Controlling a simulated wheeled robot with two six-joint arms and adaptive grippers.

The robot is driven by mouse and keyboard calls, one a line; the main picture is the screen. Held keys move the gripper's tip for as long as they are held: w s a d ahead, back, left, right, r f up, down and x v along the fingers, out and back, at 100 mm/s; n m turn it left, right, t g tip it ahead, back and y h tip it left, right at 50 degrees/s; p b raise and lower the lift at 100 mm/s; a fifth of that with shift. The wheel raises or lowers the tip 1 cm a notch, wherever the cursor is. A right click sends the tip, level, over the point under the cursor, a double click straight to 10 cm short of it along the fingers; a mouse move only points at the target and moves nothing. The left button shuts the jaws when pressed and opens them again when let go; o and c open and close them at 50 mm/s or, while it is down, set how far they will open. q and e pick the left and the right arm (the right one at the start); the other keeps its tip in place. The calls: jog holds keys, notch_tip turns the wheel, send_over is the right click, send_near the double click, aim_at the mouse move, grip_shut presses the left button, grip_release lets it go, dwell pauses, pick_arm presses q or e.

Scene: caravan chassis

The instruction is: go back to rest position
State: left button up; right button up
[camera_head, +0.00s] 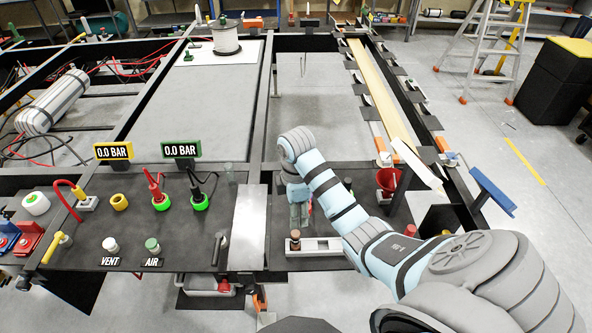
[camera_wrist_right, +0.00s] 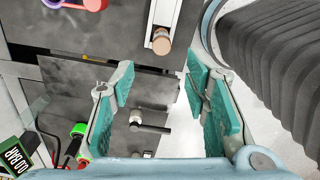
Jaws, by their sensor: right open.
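My right arm comes in from the lower right in the head view and bends over the black panel (camera_head: 130,215). My right gripper (camera_head: 299,205) hangs below its pale blue wrist, partly hidden by it. In the right wrist view the gripper (camera_wrist_right: 160,85) is open, its two teal-padded fingers wide apart. Nothing is held between them; panel fittings show beyond. A brown-capped peg (camera_wrist_right: 161,41) lies past the fingertips, and it stands on a pale rail (camera_head: 325,245) in the head view. My left gripper is in neither view.
Gauges reading 0.0 BAR (camera_head: 113,151), hoses and VENT and AIR knobs (camera_head: 152,245) are on the panel to the left. A red cup (camera_head: 387,181) and a blue-handled part (camera_head: 492,191) are near my right arm. A white spool (camera_head: 226,38) stands farther back.

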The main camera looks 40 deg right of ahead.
jog(key=shift+f, duration=0.1)
dwell(0.3)
jog(key=shift+s+a+f, duration=0.1)
jog(key=shift+f, duration=0.1)
jog(key=s+a+f+m+t, duration=0.1)
jog(key=s+a+f+m, duration=0.15)
jog(key=s, duration=0.25)
jog(key=s+a+f+m+t, duration=0.1)
jog(key=s+a+f+m, duration=0.15)
jog(key=s+f, duration=0.2)
jog(key=s+a+r+m+t, duration=0.25)
jog(key=s+m, duration=0.45)
jog(key=s, duration=0.5)
notch_tip(320, 180, down, 22)
jog(key=s+d+g+h+b, duration=0.1)
jog(key=d+g+b, duration=0.1)
jog(key=b, duration=0.1)
jog(key=s+f+g+b, duration=0.1)
jog(key=s+f, duration=1.3)
